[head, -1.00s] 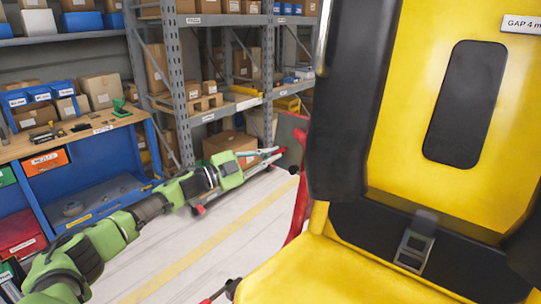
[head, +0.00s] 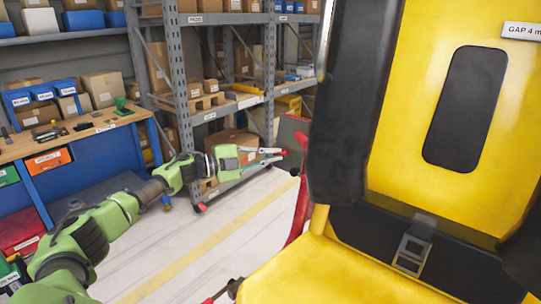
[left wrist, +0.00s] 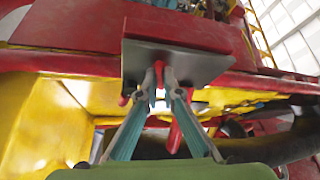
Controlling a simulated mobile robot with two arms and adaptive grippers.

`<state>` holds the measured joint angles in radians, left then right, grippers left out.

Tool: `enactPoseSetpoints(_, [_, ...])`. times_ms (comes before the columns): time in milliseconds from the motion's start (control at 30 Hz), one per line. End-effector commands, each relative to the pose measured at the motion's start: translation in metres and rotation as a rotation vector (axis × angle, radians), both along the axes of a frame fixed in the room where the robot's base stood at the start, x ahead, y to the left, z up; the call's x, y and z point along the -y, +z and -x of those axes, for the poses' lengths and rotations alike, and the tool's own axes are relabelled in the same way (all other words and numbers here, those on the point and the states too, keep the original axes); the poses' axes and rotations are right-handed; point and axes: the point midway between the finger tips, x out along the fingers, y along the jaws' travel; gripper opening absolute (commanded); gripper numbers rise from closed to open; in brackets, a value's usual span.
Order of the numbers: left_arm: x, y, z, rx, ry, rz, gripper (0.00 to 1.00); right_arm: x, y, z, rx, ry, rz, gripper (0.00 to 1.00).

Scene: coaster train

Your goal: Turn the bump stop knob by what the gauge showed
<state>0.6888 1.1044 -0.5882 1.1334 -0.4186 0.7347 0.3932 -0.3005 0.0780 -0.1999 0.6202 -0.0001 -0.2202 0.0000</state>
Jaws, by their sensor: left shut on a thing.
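My left gripper (head: 281,154) reaches in from the left to a dark plate (head: 293,130) on the side of the red and yellow coaster car. It also shows in the left wrist view (left wrist: 164,86), shut on a small red part in front of the plate (left wrist: 190,62). This red part (left wrist: 158,72) looks like the bump stop knob; the fingertips partly hide it, and I cannot read any marking or its turn angle. My right gripper is not in view.
The yellow seat (head: 310,272) with its black padding fills the right side. A blue workbench (head: 92,158) with boxes and tools stands at the left. Grey shelving (head: 185,75) stands behind. Pale floor with a yellow stripe (head: 205,248) lies open below my left arm.

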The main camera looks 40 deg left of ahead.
Motion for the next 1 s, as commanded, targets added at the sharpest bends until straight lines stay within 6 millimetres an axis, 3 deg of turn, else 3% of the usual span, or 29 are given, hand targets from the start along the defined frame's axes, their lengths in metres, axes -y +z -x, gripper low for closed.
enactPoseSetpoints(133, [-0.001,0.008,-0.002,0.012,0.008,0.007,0.00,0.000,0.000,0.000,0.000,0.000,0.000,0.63])
enactPoseSetpoints(200, [-0.001,0.008,-0.002,0.013,0.008,0.007,0.19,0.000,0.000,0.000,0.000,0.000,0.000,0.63])
enactPoseSetpoints(233, [-0.001,0.008,-0.002,0.012,0.008,0.007,0.23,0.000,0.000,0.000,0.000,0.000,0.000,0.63])
enactPoseSetpoints(633, [-0.004,0.002,0.005,0.004,0.003,0.004,0.23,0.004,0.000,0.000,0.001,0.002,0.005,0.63])
enactPoseSetpoints(1000, [-0.035,0.002,0.052,0.001,0.004,0.002,0.23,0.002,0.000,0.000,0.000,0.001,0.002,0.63])
